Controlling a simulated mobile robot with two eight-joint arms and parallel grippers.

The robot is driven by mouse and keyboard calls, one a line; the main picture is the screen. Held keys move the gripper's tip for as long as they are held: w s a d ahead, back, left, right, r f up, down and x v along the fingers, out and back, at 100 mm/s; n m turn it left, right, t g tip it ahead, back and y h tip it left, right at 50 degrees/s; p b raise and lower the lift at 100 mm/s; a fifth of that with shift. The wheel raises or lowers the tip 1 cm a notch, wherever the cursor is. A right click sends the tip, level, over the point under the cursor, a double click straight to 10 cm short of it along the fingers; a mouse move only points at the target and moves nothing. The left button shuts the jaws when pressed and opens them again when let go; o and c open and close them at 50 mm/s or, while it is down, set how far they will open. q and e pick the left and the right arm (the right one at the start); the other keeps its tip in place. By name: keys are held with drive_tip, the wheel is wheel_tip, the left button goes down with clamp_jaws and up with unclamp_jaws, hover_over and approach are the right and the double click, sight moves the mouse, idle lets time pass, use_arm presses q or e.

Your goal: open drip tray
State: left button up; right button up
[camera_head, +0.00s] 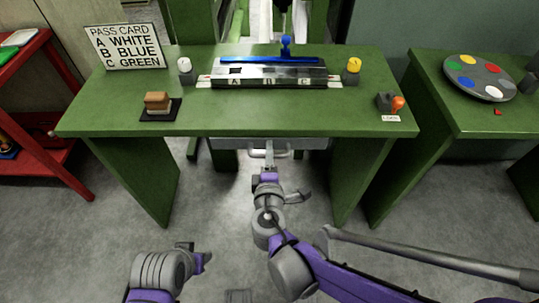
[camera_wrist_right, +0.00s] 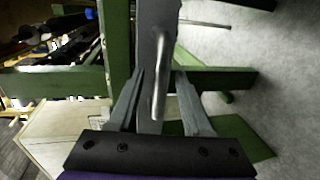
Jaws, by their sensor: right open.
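The drip tray (camera_head: 310,143) is a grey drawer-like tray under the green table's top, with a bar handle (camera_head: 256,153) on its front. In the right wrist view the tray's grey front (camera_wrist_right: 150,20) and its handle (camera_wrist_right: 159,75) stand upright. My right gripper (camera_head: 269,155) is at the handle. In the wrist view its two fingers (camera_wrist_right: 160,95) are open, one on each side of the handle, with visible gaps. My left gripper (camera_head: 203,258) is low at the left, well away from the tray; its jaws are not clear.
A red shelf (camera_head: 55,175) stands left, another green table (camera_head: 450,125) right. Floor in front is clear.

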drive_tip(key=shift+w, duration=0.1)
clamp_jaws()
idle(1.4)
